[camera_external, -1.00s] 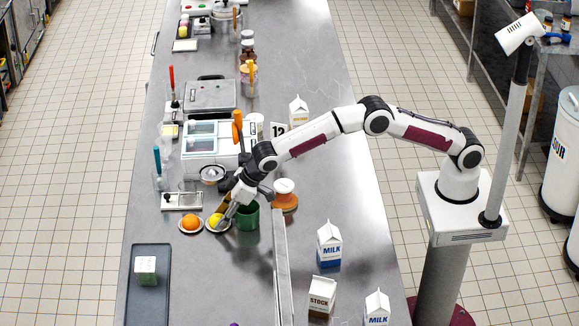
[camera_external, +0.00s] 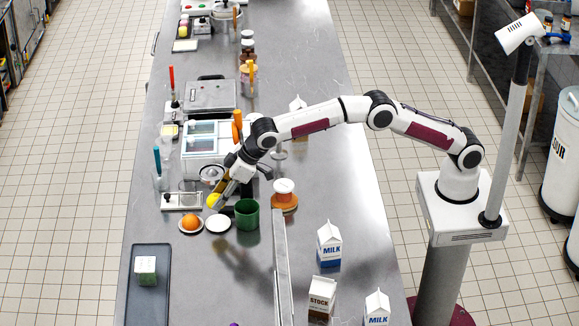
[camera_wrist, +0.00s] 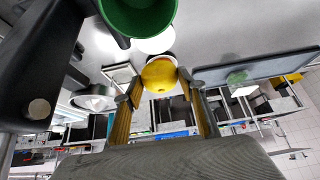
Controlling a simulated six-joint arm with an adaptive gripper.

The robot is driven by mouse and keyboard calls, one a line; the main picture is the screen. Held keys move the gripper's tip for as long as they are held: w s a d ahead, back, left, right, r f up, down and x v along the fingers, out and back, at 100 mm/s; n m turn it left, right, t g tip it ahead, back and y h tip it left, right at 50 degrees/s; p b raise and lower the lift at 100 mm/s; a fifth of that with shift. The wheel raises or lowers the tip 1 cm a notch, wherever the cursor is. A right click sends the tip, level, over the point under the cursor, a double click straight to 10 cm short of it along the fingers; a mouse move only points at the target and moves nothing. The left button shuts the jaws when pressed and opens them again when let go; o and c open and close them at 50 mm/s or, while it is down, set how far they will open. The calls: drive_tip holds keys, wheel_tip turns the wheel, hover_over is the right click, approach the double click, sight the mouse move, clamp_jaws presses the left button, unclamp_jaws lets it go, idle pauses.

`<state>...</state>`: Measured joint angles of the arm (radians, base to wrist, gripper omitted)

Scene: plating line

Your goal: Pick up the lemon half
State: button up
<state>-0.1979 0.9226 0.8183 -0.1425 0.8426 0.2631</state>
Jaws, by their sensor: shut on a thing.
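The yellow lemon half (camera_external: 213,200) is off the counter, held at the tips of my gripper (camera_external: 217,196) above and behind a small white plate (camera_external: 218,224). In the wrist view the lemon half (camera_wrist: 159,76) sits between the two fingertips of my gripper (camera_wrist: 158,88), which are shut on it. The white plate is empty on the counter.
An orange (camera_external: 191,221) sits on another small plate left of the empty one. A green cup (camera_external: 247,215) stands just right of the empty plate. A grey tray (camera_external: 150,300) lies at the front left. A metal divider (camera_external: 281,265) rises to the right.

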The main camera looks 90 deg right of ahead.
drive_tip(key=shift+r, duration=0.9)
